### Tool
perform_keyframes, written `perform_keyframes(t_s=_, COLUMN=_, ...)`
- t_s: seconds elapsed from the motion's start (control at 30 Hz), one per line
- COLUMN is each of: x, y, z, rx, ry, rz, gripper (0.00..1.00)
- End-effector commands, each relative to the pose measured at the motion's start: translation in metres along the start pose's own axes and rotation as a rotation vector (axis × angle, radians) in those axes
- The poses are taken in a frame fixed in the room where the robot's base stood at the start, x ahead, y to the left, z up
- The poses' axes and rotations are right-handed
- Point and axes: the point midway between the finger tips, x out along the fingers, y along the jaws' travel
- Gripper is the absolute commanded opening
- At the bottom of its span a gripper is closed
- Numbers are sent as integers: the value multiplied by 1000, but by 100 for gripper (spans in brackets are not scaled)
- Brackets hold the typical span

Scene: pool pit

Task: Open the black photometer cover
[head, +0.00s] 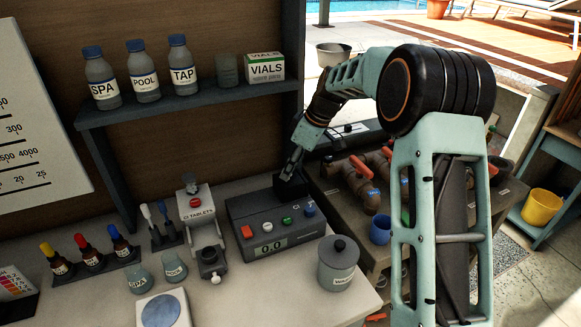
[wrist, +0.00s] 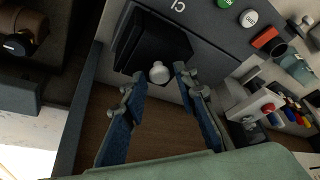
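The grey photometer (head: 262,218) stands on the counter in the head view, with a 0.0 display and coloured buttons. Its black cover (head: 287,187) is at the back right of its top, partly behind my gripper (head: 291,166). In the wrist view the black cover (wrist: 153,38) is a dark block with a pale round knob (wrist: 158,73) at its edge. My gripper (wrist: 159,75) is open, its two blue-padded fingers on either side of the knob. I see gaps between the fingertips and the knob; whether the cover is raised at all is hard to tell.
A lidded grey pot (head: 338,264) stands right of the photometer, and the tablet dispenser (head: 195,205) stands left. A shelf (head: 190,98) with bottles and a vials box (head: 264,67) is above. Pipes with red valves (head: 360,167) lie to the right.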

Motion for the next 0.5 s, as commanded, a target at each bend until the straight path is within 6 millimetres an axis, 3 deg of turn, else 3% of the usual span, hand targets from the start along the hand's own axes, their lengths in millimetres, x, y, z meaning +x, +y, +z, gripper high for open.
perform_keyframes(t_s=0.03, x=0, y=0, z=0, rx=0, ry=0, rz=0, gripper=19)
perform_keyframes(t_s=0.2, x=0, y=0, z=0, rx=0, ry=0, rz=0, gripper=0)
perform_keyframes(t_s=0.5, x=0, y=0, z=-1, rx=-1, ry=0, rz=0, gripper=0)
